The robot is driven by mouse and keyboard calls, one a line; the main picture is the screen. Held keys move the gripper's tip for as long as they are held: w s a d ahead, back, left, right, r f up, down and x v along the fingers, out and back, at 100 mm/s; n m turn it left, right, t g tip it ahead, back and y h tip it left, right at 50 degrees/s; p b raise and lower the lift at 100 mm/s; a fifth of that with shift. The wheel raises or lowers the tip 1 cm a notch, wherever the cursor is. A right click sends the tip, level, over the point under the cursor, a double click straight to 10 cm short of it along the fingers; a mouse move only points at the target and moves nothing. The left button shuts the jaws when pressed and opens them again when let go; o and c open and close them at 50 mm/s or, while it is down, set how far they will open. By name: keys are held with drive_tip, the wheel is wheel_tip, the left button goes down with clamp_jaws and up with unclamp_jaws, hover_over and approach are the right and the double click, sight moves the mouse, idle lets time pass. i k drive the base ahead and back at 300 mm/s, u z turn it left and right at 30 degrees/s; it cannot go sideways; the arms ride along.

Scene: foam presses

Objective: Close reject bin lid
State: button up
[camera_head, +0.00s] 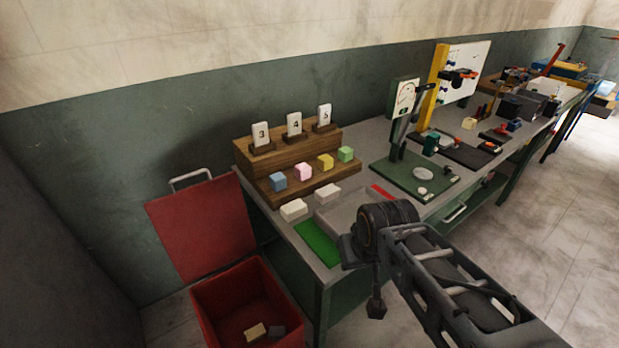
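The red reject bin (204,319) stands on the floor at the lower left, beside the end of the bench. Its red lid (202,228) is open and leans up toward the wall, with a grey handle (191,178) at its top edge. A pale block (256,332) and a dark grey block (278,332) lie inside the bin. My gripper (376,306) is at the end of my arm, in front of the bench's near edge, to the right of the bin and apart from it. Its fingers are small and dark, and I cannot tell whether they are open.
The bench (327,277) runs away to the right. A wooden stepped rack (246,157) holds numbered cards and coloured foam blocks. A green press stand (413,178) and a yellow post (434,90) stand farther along. The floor (555,235) right of the bench is clear.

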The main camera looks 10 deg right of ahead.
sight(204, 227)
drive_tip(key=u, duration=0.4)
drive_tip(key=k, duration=0.5)
drive_tip(key=u, duration=0.9)
drive_tip(key=i, duration=0.45)
drive_tip(key=z, duration=0.1)
